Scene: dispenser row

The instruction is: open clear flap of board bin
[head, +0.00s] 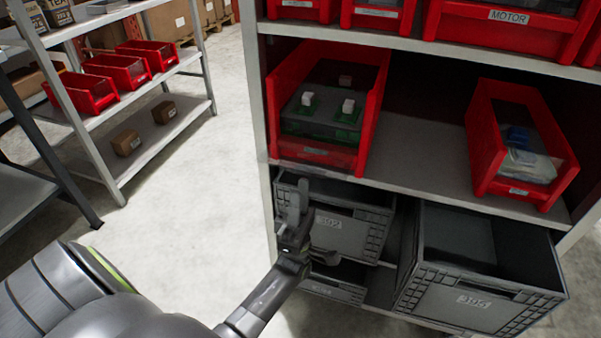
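The board bin (376,105) is a red bin on the middle shelf at the left, holding green circuit boards with white parts. A dark see-through pane, seemingly the clear flap (335,125), lies across its front opening. I see no clear gap at its edges, so I cannot tell for certain how it sits. My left gripper (312,226) is below the board bin, in front of the grey crate under it, apart from the flap. Its two fingers look spread, with nothing between them. My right gripper is not in view.
Another red bin (482,150) with bagged parts stands right on the same shelf (420,150). Below are grey crates (345,228) and (480,300). Red bins, one labelled MOTOR (508,17), line the shelf above. Clear floor (190,200) lies left of the rack.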

